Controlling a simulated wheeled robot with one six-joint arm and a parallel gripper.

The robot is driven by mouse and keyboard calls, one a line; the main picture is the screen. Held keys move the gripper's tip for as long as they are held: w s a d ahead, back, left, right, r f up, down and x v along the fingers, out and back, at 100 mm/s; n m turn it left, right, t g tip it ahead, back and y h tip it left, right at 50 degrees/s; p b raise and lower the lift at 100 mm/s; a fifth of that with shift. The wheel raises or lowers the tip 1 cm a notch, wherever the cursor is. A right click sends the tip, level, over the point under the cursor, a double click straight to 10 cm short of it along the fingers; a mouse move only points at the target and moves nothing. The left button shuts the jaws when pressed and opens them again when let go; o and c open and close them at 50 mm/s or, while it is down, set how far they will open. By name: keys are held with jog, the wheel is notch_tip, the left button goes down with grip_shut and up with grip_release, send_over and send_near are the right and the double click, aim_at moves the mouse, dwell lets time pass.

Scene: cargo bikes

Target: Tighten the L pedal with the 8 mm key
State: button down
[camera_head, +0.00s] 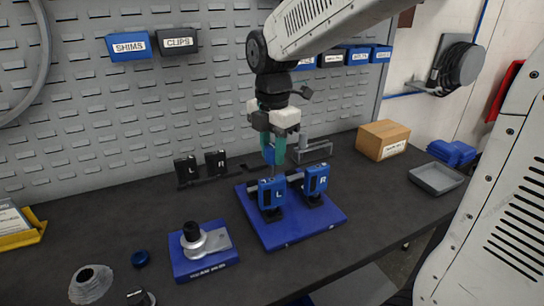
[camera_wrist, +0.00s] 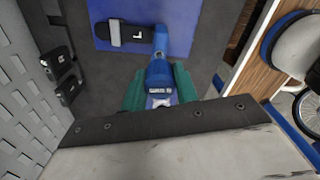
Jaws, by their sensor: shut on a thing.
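My gripper (camera_head: 273,152) has green fingers and is shut on a blue key (camera_head: 269,153). In the wrist view the key (camera_wrist: 160,78) sits between the green fingers and has a white label, too small to read surely. The L pedal (camera_head: 271,194) is blue with a white L and stands on a blue base (camera_head: 298,231). My gripper is above and just behind it. A dark part marked L (camera_wrist: 128,33) lies beside the key's far end in the wrist view. Whether the key touches or engages the pedal is hidden.
The R pedal (camera_head: 316,180) stands just right of the L pedal. Black blocks marked L (camera_head: 186,170) and R (camera_head: 216,162) stand behind left. A blue stand with a grey tool (camera_head: 205,245) is front left. A cardboard box (camera_head: 383,140) and grey tray (camera_head: 436,179) are right. A pegboard rises behind.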

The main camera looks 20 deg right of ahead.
jog(key=shift+r, duration=0.3)
jog(key=shift+r, duration=2.45)
